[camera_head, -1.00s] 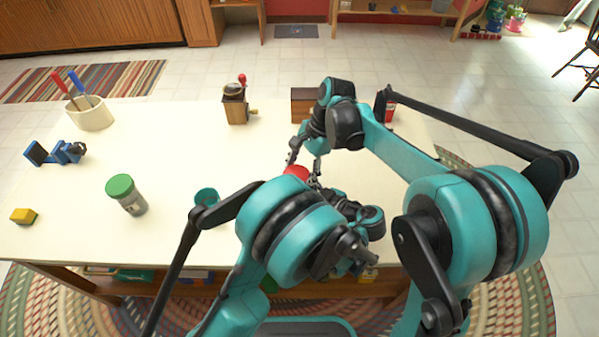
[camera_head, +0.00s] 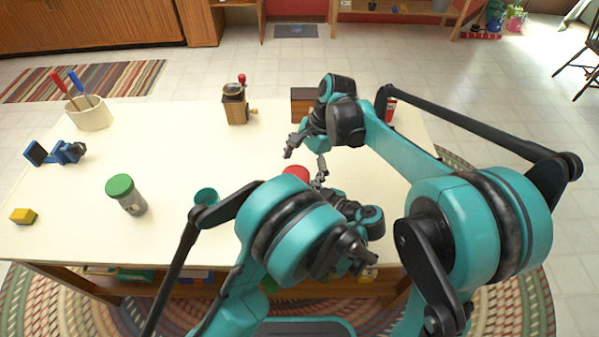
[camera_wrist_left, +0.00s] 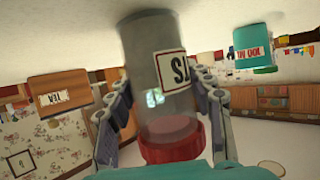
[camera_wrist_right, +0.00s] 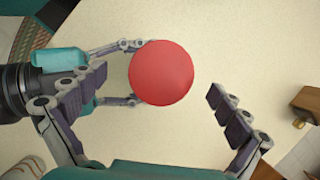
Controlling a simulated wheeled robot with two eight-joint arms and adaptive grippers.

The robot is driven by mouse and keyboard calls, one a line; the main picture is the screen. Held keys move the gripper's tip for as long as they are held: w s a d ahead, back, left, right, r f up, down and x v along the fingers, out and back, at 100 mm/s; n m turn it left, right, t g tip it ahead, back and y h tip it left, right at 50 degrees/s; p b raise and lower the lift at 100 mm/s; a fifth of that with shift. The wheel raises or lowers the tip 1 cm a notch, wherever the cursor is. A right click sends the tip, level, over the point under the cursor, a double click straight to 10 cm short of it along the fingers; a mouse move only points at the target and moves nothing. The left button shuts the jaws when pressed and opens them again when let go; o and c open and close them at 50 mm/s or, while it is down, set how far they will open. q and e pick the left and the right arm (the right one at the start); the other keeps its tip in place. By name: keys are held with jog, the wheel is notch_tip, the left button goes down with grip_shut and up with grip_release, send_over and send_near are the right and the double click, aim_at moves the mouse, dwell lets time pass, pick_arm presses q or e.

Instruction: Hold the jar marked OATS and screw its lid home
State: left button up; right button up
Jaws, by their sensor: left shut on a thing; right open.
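The clear jar (camera_wrist_left: 155,75) stands in my left gripper (camera_wrist_left: 160,98), whose fingers close on its sides. Only part of its label shows, with letters that I cannot read as the full word. The red lid (camera_head: 296,172) sits on the jar's mouth; how far it is screwed on I cannot tell. The lid's round top shows in the right wrist view (camera_wrist_right: 161,73). My right gripper (camera_head: 305,164) is open and empty above the lid, its fingers apart on either side and clear of it in the right wrist view. The jar's body is hidden behind my left arm in the head view.
A green-lidded jar (camera_head: 127,196) and a teal cup (camera_head: 207,197) stand left of my left arm. A coffee grinder (camera_head: 236,104), a wooden box (camera_head: 304,102) and a red can (camera_head: 391,110) stand farther back. The table (camera_head: 165,150) is clear at its middle left.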

aim_at(299, 175)
jog(key=shift+r, duration=3.15)
jog(key=c, duration=0.3)
jog(key=shift+s+a, duration=0.1)
jog(key=shift+c, duration=0.7)
jog(key=shift+s+a+r+t+h, duration=0.1)
jog(key=shift+a+r+t+h, duration=0.15)
jog(key=shift+h, duration=0.35)
jog(key=shift+s+a+r+t+h, duration=0.1)
jog(key=shift+r+t+h, duration=0.15)
jog(key=shift+h, duration=0.35)
jog(key=shift+a+r+t+h, duration=0.15)
jog(key=shift+r+t+h, duration=0.2)
jog(key=shift+h, duration=0.25)
jog(key=shift+w+f, duration=0.1)
jog(key=shift+w, duration=0.05)
notch_tip(299, 175, down, 8)
jog(key=shift+f, duration=0.1)
